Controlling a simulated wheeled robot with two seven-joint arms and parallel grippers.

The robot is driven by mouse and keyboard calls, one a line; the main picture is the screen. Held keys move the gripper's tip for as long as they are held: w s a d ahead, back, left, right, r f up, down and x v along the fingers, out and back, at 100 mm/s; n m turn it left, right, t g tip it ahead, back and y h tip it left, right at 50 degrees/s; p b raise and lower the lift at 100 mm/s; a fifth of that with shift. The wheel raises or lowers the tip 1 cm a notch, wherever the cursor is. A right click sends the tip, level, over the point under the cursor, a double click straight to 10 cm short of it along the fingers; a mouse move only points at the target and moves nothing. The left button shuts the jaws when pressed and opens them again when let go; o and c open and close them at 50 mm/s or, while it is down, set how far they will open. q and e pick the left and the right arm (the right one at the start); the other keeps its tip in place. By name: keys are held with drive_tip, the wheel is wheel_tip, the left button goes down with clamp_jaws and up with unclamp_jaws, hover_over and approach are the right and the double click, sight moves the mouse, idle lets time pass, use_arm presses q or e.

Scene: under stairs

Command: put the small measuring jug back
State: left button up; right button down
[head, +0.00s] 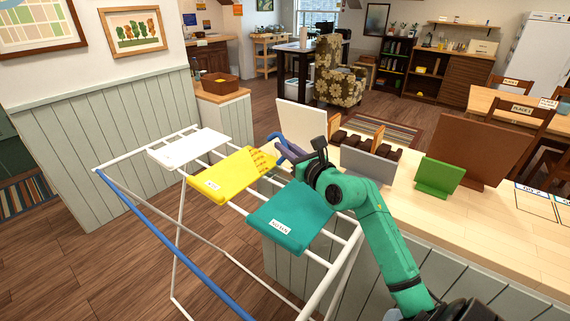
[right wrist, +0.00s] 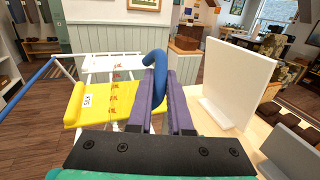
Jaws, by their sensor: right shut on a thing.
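No whole jug is clearly visible. My left gripper is not in view.
The drying rack (head: 140,160) bears white, yellow (head: 218,184) and teal (head: 290,220) pieces. On the counter (head: 420,215) stand a white panel (head: 301,122), a grey panel (head: 368,165), a green panel (head: 438,177) and a large brown board (head: 481,150).

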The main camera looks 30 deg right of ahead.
wheel_tip(320, 180, down, 4)
drive_tip(key=shift+s+a+f+b, duration=0.1)
drive_tip(key=shift+s+f+b, duration=0.1)
drive_tip(key=shift+b, duration=0.3)
drive_tip(key=shift+w+f, duration=0.15)
drive_tip(key=shift+f, duration=0.1)
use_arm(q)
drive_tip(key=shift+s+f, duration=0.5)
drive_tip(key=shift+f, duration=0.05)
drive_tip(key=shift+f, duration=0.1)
use_arm(e)
drive_tip(key=shift+f, duration=0.3)
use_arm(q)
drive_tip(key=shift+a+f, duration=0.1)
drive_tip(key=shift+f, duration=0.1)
use_arm(e)
drive_tip(key=c, duration=0.8)
unclamp_jaws()
drive_tip(key=shift+c, duration=0.2)
